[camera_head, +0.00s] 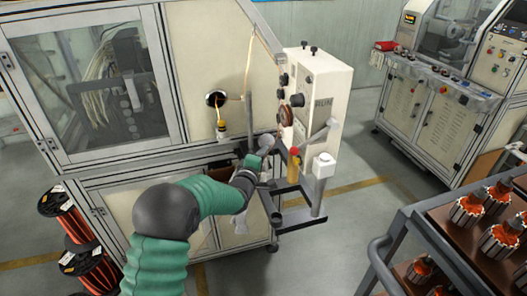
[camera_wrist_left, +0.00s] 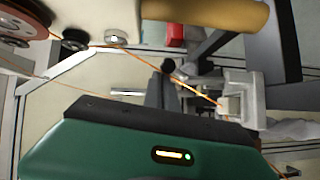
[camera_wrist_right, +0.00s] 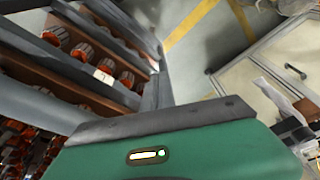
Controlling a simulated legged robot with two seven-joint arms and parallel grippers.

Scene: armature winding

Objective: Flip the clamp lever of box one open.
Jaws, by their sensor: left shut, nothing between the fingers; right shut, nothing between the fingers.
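The white box (camera_head: 318,90), with knobs on its faces, is mounted at the machine's right end; I see no label that marks it as box one. A grey lever-like arm (camera_head: 318,135) and a yellow cylinder (camera_head: 293,165) sit at its lower front; I cannot tell which part is the clamp lever. The yellow cylinder shows at the top of the left wrist view (camera_wrist_left: 205,14). My left gripper (camera_head: 262,150) is shut and empty, left of the cylinder; its tips are hard to make out. My right gripper (camera_wrist_right: 155,95) is shut and empty, facing the rack side, outside the head view.
An orange wire (camera_wrist_left: 185,82) runs past a red-brown pulley (camera_wrist_left: 22,22) near my left gripper. A cart (camera_head: 410,215) with several wound armatures stands at the right. Wire spools (camera_head: 62,205) stand at the left. The floor between is open.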

